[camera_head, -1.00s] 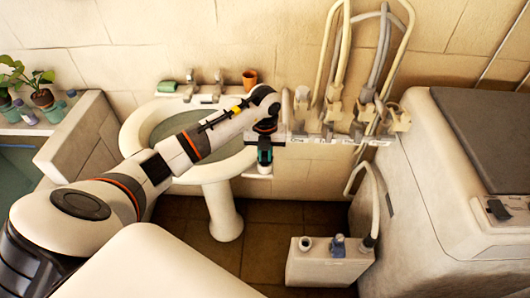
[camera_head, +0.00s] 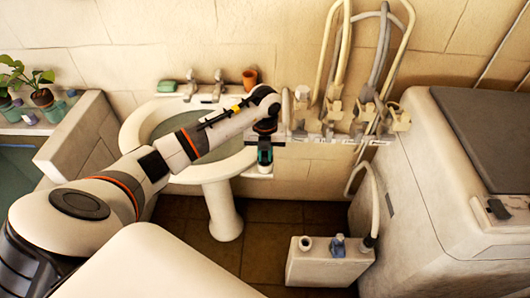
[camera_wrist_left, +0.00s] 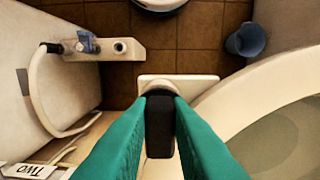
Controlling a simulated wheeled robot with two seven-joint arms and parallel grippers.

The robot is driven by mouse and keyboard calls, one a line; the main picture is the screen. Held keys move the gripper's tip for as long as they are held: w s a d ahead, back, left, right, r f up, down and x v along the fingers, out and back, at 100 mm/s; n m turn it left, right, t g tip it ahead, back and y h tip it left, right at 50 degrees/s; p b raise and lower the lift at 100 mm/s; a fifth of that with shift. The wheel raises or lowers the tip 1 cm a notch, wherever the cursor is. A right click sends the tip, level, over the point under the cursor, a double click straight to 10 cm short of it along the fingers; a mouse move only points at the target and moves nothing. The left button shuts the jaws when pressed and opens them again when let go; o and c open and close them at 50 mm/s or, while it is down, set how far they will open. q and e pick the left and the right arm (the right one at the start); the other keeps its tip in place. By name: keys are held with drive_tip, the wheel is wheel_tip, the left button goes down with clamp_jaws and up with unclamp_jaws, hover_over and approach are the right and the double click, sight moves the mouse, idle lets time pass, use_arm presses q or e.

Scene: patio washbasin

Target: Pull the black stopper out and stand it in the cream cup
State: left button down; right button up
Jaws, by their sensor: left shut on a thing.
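My left gripper (camera_head: 265,157) points down beside the right rim of the washbasin, above a small white ledge. Its green fingers fill the lower part of the wrist view (camera_wrist_left: 161,102). They are closed on the black stopper (camera_wrist_left: 160,128), a dark block between the fingertips. A cream rounded rim, which looks like the cream cup (camera_wrist_left: 158,86), shows just beyond the stopper over the white ledge. Whether the stopper is inside the cup, touching it or above it, I cannot tell. My right gripper is not in view.
The washbasin (camera_head: 222,170) is left of the gripper, with an orange cup (camera_head: 249,79) on its back ledge. Hoses on a rack (camera_head: 330,137) stand close right. A white box (camera_head: 325,267) and a blue bucket (camera_wrist_left: 246,40) are on the floor.

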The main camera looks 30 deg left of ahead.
sight(265, 154)
use_arm(q)
drive_tip(key=shift+f+b, duration=0.35)
drive_tip(key=shift+f, duration=0.1)
drive_tip(key=c, duration=1.6)
unclamp_jaws()
wheel_tip(265, 154, up, 11)
drive_tip(key=p, duration=0.8)
